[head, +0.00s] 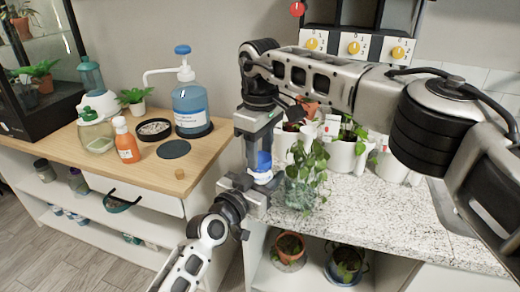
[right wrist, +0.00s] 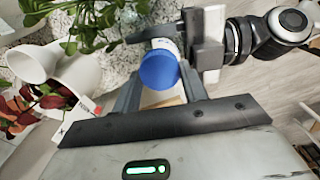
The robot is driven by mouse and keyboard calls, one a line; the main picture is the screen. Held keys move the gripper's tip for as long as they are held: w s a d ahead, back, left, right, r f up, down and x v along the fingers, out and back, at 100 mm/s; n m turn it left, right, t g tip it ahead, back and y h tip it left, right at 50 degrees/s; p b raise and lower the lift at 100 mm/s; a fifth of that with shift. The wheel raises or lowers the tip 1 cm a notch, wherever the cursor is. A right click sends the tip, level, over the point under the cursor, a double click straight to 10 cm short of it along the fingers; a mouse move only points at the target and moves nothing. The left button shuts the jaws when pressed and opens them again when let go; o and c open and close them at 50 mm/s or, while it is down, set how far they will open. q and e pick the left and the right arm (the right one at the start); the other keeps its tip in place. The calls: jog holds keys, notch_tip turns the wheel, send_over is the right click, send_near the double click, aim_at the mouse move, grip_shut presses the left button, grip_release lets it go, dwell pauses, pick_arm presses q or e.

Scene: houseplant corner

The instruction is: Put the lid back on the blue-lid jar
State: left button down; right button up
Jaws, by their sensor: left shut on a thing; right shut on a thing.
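The blue lid (head: 264,160) is held between the fingers of my right gripper (head: 262,150), which points down from above. In the right wrist view the lid (right wrist: 160,70) shows as a round blue disc between the two fingers. My left gripper (head: 256,190) is shut on the pale jar (head: 262,177) directly below the lid. In the right wrist view my left gripper (right wrist: 203,45) comes in from the right beside the jar (right wrist: 165,44). The lid is over the jar's mouth, but I cannot tell whether it is seated. Most of the jar is hidden by the grippers.
A leafy plant in a glass vessel (head: 301,195) stands close to the right of the jar, on the speckled counter (head: 400,215). White pots (head: 342,157) stand behind. A wooden bench (head: 165,175) on the left carries a pump bottle (head: 189,105) and an orange spray bottle (head: 126,143).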

jog(key=shift+m, duration=0.8)
jog(key=o, duration=1)
jog(key=shift+r, duration=2.25)
jog(key=shift+c, duration=0.3)
